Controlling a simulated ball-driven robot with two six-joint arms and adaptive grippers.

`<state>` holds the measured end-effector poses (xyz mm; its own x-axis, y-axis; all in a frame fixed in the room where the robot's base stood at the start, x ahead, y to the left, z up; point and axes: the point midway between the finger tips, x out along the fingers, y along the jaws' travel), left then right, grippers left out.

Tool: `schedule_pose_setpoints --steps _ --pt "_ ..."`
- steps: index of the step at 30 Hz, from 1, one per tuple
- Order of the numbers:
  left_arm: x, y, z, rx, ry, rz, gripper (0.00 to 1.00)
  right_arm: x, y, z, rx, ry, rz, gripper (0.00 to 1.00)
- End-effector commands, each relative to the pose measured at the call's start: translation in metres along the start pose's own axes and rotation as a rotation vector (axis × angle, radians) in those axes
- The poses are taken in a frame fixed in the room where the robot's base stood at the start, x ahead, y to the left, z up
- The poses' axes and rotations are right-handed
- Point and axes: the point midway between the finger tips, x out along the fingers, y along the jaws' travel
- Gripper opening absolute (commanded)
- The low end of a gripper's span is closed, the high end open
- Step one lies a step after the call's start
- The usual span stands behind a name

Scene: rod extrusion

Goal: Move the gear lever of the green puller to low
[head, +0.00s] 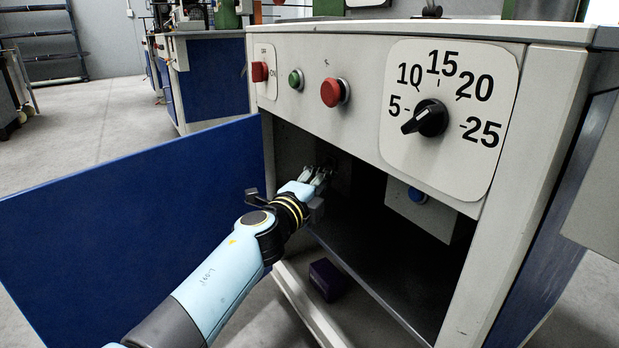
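My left gripper (318,176) reaches into the dark opening of the grey cabinet, below the front panel. Its fingertips are small and dim against the back of the opening, so I cannot tell whether they are open or shut or touch anything. No gear lever can be made out. Green machine parts (226,14) show at the top edge, cut off by the frame; I cannot tell whether they belong to the green puller. My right gripper is not in view.
The cabinet's panel (360,120) carries a red switch (259,72), a green button (296,79), a red button (332,93) and a black dial knob (431,118). A blue door (120,220) stands open at left. A dark purple box (326,280) lies low inside.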

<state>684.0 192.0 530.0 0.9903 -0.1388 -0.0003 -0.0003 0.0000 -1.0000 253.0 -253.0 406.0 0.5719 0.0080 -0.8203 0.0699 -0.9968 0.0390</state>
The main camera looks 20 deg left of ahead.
Motion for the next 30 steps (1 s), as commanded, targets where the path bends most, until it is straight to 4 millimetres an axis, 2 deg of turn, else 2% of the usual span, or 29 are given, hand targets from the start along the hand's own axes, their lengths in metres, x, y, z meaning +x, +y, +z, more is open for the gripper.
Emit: schedule_pose_setpoints --steps 30 --pt "0.014 0.001 0.038 0.001 -0.001 0.0 0.0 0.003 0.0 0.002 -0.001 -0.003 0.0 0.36"
